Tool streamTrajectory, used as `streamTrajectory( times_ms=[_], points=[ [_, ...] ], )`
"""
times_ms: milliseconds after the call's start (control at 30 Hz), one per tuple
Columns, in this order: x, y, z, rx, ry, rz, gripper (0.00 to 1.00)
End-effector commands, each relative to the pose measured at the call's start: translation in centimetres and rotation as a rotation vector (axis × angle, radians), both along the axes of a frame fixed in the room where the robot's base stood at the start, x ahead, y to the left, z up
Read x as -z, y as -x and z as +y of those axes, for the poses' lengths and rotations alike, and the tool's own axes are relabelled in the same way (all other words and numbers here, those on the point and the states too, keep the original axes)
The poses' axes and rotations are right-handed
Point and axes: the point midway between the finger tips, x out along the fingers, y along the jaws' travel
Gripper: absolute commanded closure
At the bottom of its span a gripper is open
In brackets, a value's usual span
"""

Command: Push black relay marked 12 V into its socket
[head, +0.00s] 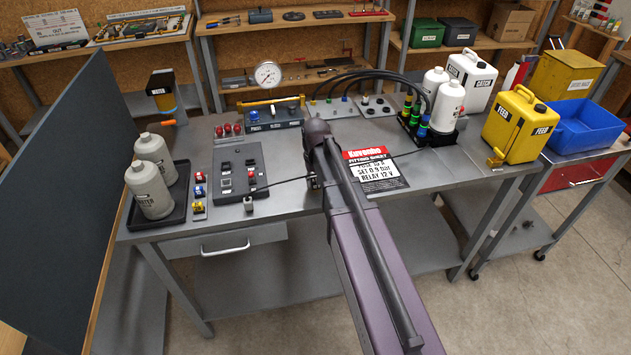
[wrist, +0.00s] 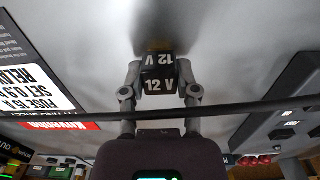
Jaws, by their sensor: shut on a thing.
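The black relay (wrist: 159,86) has white 12 V marks on two faces. In the wrist view my gripper (wrist: 159,94) has a finger on each side of it, shut on it, over bare grey metal. I cannot tell whether the relay touches the bench. A dark panel with sockets (head: 257,157) lies on the bench, left of my arm in the head view; its edge shows at the right in the wrist view (wrist: 268,120). In the head view my gripper (head: 314,183) is mostly hidden by my arm, and the relay is not clearly visible.
A black cable (wrist: 235,108) crosses the wrist view in front of the fingers. The fitting sheet (head: 374,168) lies right of my arm. Coloured blocks (head: 199,190) and a tray with white bottles (head: 172,212) stand left of the panel. Bare bench (head: 290,205) lies at the front.

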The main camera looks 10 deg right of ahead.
Motion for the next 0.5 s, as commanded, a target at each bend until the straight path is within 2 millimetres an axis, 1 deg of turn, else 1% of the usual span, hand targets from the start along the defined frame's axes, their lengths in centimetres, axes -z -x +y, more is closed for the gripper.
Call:
streamTrajectory(
  times_ms=[33,67,100,500],
  points=[
    [0.01,-0.01,0.01,0.0,0.0,0.0,0.9],
    [0.01,-0.01,0.01,0.0,0.0,0.0,0.99],
    [0.01,-0.01,0.02,0.0,0.0,0.0,1.0],
    [-0.45,0.0,0.04,0.0,0.0,0.0,1.0]
  ],
)
